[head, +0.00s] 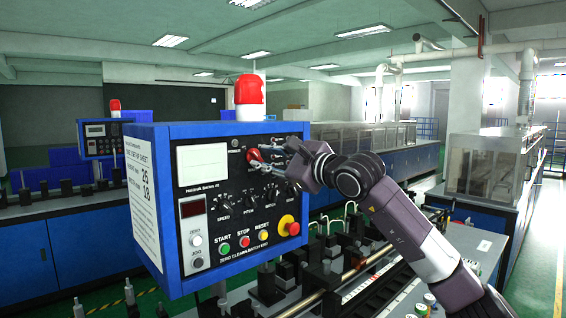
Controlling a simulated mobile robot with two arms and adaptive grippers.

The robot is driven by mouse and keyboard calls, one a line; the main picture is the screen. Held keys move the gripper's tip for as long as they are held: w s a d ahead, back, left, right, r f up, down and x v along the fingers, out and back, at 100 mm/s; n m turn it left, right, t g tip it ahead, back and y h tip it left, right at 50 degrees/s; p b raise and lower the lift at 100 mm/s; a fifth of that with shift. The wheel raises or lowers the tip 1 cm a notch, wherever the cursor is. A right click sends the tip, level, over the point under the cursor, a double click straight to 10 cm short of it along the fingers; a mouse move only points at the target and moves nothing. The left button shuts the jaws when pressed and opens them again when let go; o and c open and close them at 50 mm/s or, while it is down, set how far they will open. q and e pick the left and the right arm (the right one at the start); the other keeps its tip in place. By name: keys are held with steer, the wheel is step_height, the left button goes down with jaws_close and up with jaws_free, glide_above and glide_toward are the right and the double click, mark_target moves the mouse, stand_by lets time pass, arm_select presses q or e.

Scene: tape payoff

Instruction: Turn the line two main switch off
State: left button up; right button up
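The gripper covers part of the panel's upper right corner. My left gripper is not in view.
The panel also has a red mushroom button (288,226) on a yellow base, green, red and yellow push buttons, and several black knobs. A red beacon (249,90) tops the box. A second, smaller panel (103,138) stands farther back left. Machine beds lie below and behind.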

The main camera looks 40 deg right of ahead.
steer(key=s, duration=1)
steer(key=shift+s+d, duration=0.15)
steer(key=shift+d, duration=0.2)
